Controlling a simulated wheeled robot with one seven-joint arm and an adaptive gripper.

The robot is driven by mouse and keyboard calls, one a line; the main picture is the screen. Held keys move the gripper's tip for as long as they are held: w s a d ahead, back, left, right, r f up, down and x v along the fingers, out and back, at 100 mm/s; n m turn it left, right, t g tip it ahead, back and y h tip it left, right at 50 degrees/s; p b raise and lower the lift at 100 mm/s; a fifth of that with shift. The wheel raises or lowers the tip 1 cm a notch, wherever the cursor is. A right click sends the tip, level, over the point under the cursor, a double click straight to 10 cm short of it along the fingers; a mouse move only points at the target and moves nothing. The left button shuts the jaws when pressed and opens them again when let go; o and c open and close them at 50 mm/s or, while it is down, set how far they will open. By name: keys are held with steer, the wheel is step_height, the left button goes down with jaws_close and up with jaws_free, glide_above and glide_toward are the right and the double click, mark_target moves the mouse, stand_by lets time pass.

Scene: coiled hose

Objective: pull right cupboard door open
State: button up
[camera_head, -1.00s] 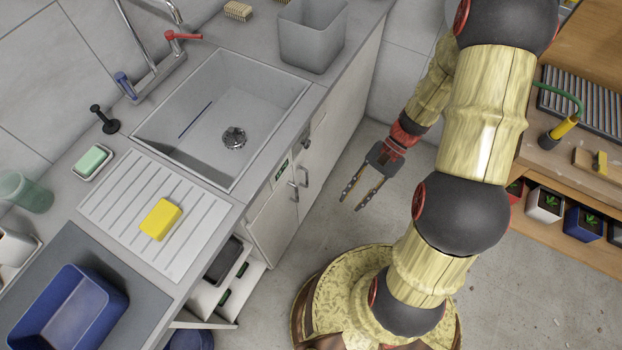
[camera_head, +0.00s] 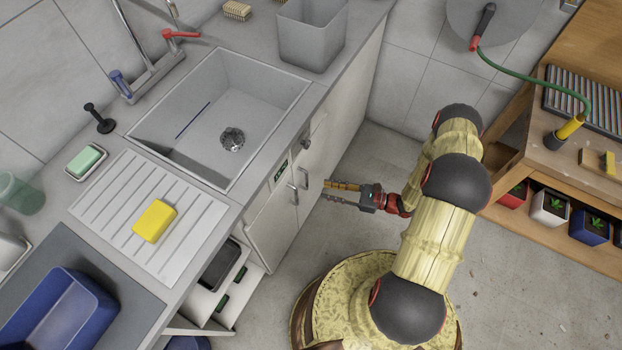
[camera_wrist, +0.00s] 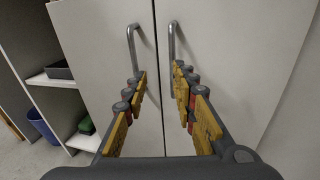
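The right cupboard door (camera_wrist: 225,60) is a white panel under the sink and looks shut. In the wrist view the right handle stands beyond the right finger's tip, and the left handle beyond the left finger's tip. Contact cannot be told.
Open shelves (camera_head: 211,297) with a dark tray and green items lie left of the doors. A sink (camera_head: 228,115) and grey bin (camera_head: 310,35) are above on the counter. A wooden bench (camera_head: 560,165) with plant pots and a green hose stands at the right.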

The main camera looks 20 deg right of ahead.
steer(key=w+a+r+t+b, duration=0.1)
steer(key=w+a+b, duration=0.1)
steer(key=w+a, duration=0.3)
steer(key=shift+w+a+r, duration=0.15)
steer(key=shift+w+a, duration=0.15)
steer(key=shift+w, duration=0.1)
steer(key=shift+c, duration=0.3)
jaws_close()
stand_by(0.7)
